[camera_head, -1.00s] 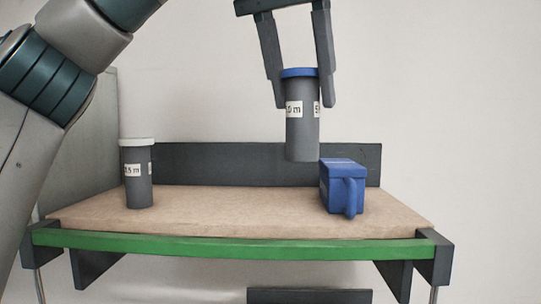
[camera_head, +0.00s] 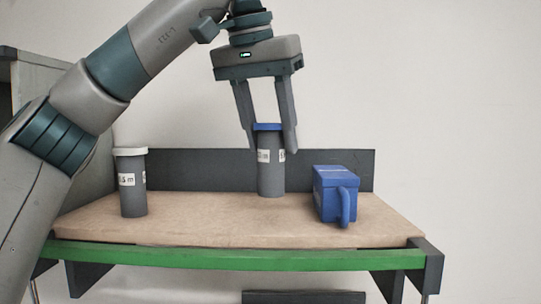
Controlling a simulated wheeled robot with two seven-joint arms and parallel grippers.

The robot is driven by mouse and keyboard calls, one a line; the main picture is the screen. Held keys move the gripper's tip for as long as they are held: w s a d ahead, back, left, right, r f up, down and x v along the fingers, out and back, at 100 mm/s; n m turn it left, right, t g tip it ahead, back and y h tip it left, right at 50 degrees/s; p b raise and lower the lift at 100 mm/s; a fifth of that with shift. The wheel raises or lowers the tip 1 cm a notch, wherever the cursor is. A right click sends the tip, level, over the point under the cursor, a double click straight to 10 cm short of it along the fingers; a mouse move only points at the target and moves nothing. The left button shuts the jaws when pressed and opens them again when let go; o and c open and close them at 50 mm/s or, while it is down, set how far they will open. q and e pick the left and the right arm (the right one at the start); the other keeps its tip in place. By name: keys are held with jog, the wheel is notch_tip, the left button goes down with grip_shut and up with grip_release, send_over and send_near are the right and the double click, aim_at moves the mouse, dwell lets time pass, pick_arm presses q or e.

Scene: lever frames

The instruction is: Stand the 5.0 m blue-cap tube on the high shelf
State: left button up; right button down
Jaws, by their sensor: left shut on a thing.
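The blue-cap tube (camera_head: 270,177) is grey with white labels, upright, in the camera_head view. My left gripper (camera_head: 268,140) comes down from above and is shut on its upper part, one finger on each side of the blue cap. The tube's bottom is at the back of the shelf (camera_head: 210,222), in front of the dark back board; I cannot tell whether it touches the surface. The label's number is too small and partly hidden to read. My right gripper is not in view.
A grey tube with a white cap (camera_head: 131,185) stands on the shelf's left. A blue box with a handle (camera_head: 335,192) sits to the right of the held tube. A green strip (camera_head: 230,257) runs along the front edge. The front middle of the shelf is clear.

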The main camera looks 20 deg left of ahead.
aim_at(270, 155)
pick_arm(q)
notch_tip(270, 155, down, 3)
jog(key=shift+f+p, duration=0.15)
jog(key=shift+p, duration=0.3)
jog(key=shift+f, duration=0.2)
jog(key=shift+f, duration=0.15)
jog(key=o, duration=1.2)
jog(key=shift+r, duration=0.25)
jog(key=shift+s+a+r, duration=0.1)
jog(key=shift+s+r, duration=0.1)
jog(key=shift+r, duration=0.3)
jog(key=b+v, duration=0.1)
jog(key=v, duration=0.9)
jog(key=shift+r, duration=0.35)
jog(key=shift+s, duration=0.1)
